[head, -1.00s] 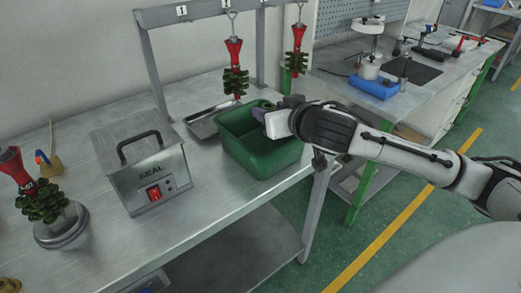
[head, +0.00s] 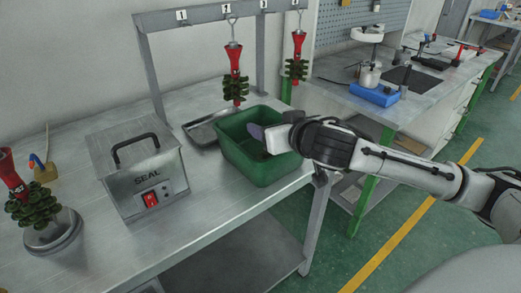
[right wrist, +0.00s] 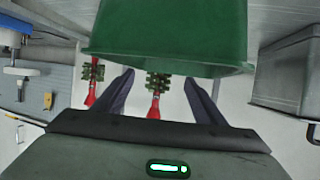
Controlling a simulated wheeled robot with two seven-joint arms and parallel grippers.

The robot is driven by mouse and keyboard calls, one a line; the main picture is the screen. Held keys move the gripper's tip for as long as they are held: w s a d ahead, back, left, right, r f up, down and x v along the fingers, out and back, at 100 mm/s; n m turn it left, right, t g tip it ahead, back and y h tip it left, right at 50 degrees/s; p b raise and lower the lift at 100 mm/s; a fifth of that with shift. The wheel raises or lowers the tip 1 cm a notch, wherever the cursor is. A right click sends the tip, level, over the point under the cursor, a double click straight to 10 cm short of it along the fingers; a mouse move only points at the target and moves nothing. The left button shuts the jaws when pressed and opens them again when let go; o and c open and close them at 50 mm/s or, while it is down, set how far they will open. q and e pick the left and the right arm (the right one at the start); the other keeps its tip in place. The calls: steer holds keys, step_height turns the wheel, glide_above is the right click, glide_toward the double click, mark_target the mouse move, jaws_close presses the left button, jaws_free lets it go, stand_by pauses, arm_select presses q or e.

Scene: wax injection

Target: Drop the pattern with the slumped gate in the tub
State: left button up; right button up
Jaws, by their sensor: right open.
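The green tub (head: 262,175) stands near the right end of the bench; it also shows in the right wrist view (right wrist: 165,35). My right gripper (head: 256,132) is at the tub's opening, its fingers open with nothing seen between them. In the right wrist view the gripper (right wrist: 158,82) also looks empty. Red-and-green patterns hang at hook 2 (head: 236,78) and hook 4 (head: 298,58). Another pattern (head: 33,203) stands at the left. I cannot tell from these views which gate is slumped. The tub's floor is mostly hidden. My left gripper is not in view.
A metal SEAL box (head: 140,170) with a handle stands left of the tub. A shallow metal tray (head: 202,130) lies behind the tub. The grey hook rack (head: 155,75) rises at the back. A second bench (head: 335,75) stands to the right across a gap.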

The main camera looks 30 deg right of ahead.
steer(key=p+v, duration=0.6)
steer(key=v, duration=0.4)
steer(key=shift+p, duration=0.3)
